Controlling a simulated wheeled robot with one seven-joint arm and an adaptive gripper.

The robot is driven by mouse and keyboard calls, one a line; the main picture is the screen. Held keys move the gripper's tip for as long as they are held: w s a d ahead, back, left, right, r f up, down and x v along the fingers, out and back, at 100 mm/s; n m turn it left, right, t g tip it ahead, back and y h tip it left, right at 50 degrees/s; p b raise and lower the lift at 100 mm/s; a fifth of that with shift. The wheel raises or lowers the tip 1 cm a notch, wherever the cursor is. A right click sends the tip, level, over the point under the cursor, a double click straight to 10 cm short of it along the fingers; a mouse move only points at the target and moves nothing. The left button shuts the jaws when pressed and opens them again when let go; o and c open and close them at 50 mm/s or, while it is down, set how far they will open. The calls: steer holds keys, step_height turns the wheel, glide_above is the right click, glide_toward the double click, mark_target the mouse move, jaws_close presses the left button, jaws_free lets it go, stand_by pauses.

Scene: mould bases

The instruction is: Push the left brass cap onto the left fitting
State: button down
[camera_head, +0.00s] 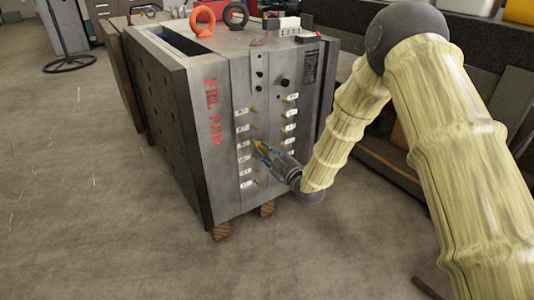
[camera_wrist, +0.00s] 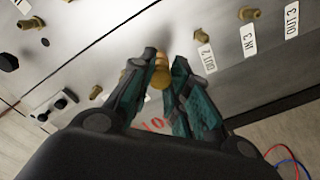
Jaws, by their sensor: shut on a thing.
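My gripper (camera_wrist: 162,68) is shut on a small brass cap (camera_wrist: 160,77), which shows between its fingertips in the wrist view. In the head view my gripper (camera_head: 262,150) is at the front face of the steel mould base (camera_head: 228,120), by the left column of labelled brass fittings. In the wrist view one fitting (camera_wrist: 201,36) is by the label OUT 2, and another fitting (camera_wrist: 249,14) is by IN 3. The fitting beyond the cap is hidden by the fingertips and cap, so I cannot tell whether they touch.
Another column of labels and fittings (camera_head: 290,127) is to the right on the same face. An orange lifting ring (camera_head: 203,20) and a black ring (camera_head: 236,15) stand on top. The block rests on wooden blocks (camera_head: 221,231).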

steer(key=shift+x, duration=0.95)
stand_by(0.6)
steer(key=c, duration=0.9)
jaws_free()
steer(key=shift+p+v, duration=1.2)
steer(key=shift+v, duration=2.3)
